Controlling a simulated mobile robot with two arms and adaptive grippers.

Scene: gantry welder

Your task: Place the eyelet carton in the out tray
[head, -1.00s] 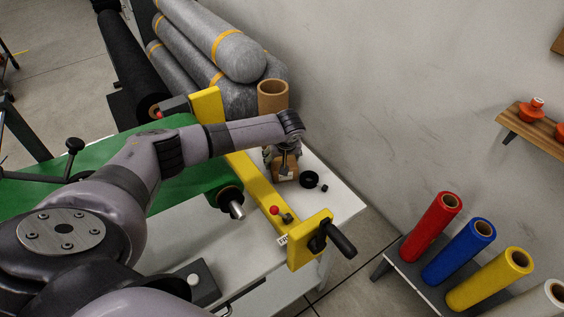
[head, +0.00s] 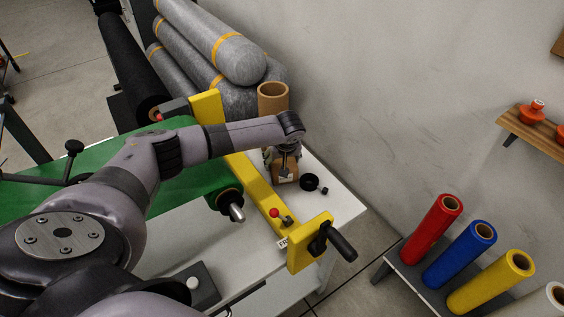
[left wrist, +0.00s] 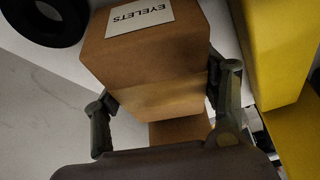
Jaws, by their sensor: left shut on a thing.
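The eyelet carton (head: 286,179) is a small brown box on the white table end beyond the yellow frame. In the left wrist view the carton (left wrist: 150,60) fills the middle, with a white label reading EYELETS. My left gripper (head: 284,166) comes down on it from above. In the left wrist view the two fingers of my left gripper (left wrist: 160,115) are shut on its sides. I cannot tell whether the carton touches the table. Another brown surface shows below it between the fingers. I cannot make out an out tray. My right gripper is not in view.
A black ring (head: 309,182) lies close to the carton. The yellow frame (head: 262,190) with a black handle (head: 340,242) runs alongside. Coloured rolls (head: 435,228) stand at the right.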

